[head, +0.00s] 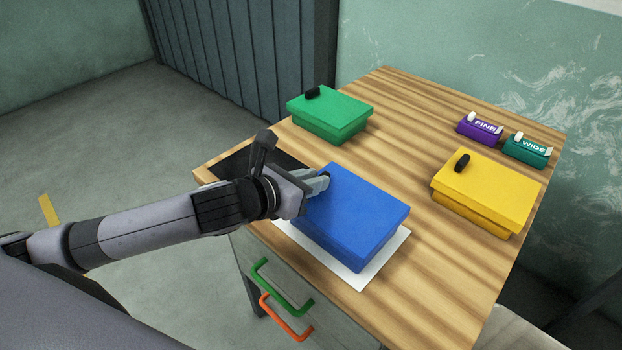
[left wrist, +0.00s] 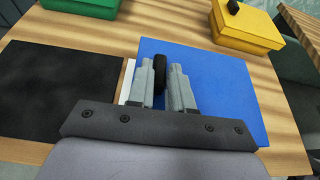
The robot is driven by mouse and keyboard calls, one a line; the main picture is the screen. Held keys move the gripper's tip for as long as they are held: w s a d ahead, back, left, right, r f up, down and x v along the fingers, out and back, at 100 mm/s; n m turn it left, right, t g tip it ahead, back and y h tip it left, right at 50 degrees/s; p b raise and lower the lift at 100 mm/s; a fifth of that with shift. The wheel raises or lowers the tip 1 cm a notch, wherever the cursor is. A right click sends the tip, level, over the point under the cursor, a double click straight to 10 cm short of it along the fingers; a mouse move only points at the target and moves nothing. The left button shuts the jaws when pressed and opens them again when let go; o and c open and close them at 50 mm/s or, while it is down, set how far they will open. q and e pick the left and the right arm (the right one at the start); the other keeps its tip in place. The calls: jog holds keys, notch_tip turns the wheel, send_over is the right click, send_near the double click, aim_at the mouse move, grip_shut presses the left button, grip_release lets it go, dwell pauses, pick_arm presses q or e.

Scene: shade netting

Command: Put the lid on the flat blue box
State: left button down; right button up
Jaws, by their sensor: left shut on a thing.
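The blue lid (head: 358,205) is level over the flat blue box (head: 345,258) on the table, roughly lined up with it. I cannot tell whether the lid rests fully on the box or is slightly above it. My left gripper (head: 322,184) is shut on the lid's black knob, near the lid's left end. In the left wrist view the knob (left wrist: 159,76) shows between the two fingers (left wrist: 162,82), with the blue lid (left wrist: 225,85) spread to the right. My right gripper is out of view.
A white sheet (head: 378,264) lies under the blue box. A black mat (left wrist: 50,90) lies left of it. A green box (head: 330,112) and a yellow box (head: 490,188), both lidded, stand farther off. Purple "FINE" (head: 480,130) and teal "WIDE" (head: 528,150) blocks stand at the back right.

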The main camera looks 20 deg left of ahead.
pick_arm(q)
jog(key=shift+f, duration=0.2)
dwell(0.6)
jog(key=c, duration=1)
grip_release()
jog(key=shift+v, duration=3.55)
